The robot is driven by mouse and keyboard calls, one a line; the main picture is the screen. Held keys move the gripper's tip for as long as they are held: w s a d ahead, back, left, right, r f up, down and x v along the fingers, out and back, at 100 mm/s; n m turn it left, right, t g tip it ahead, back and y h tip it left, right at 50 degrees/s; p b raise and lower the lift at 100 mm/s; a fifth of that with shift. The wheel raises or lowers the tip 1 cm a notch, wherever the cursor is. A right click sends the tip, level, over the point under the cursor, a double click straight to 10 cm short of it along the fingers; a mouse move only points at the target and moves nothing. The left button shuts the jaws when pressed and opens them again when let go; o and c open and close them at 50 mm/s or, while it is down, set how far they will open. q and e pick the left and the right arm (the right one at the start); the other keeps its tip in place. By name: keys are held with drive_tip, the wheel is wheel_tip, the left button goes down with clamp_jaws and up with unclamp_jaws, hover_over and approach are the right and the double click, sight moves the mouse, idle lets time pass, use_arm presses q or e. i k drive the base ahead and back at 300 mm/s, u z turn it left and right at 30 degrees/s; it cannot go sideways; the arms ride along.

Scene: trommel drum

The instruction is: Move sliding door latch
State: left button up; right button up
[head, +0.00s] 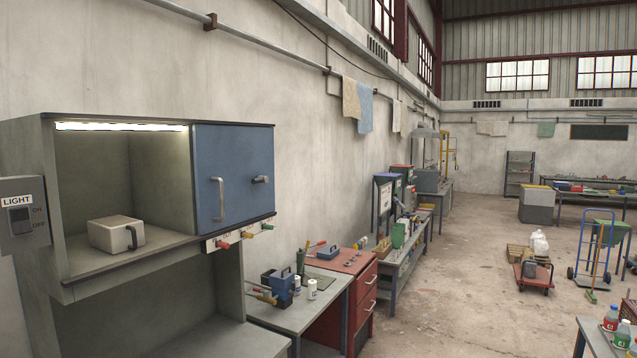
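A blue sliding door (242,150) covers the right part of a grey cabinet (28,160) at the left. A vertical metal bar handle (218,199) is on the door's left part. A small grey latch (261,179) sticks out near the door's right edge. The left part of the cabinet is uncovered and lit by a strip lamp. Neither of my grippers is in the head view.
A whitish box (108,234) with a dark handle sits inside the cabinet's open part. A light switch box (20,216) juts out at the left. Coloured valve handles (245,234) stick out below the door.

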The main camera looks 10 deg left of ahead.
sight(261, 179)
drive_tip(key=z, duration=0.3)
drive_tip(key=i, duration=1.3)
drive_tip(key=u, duration=0.65)
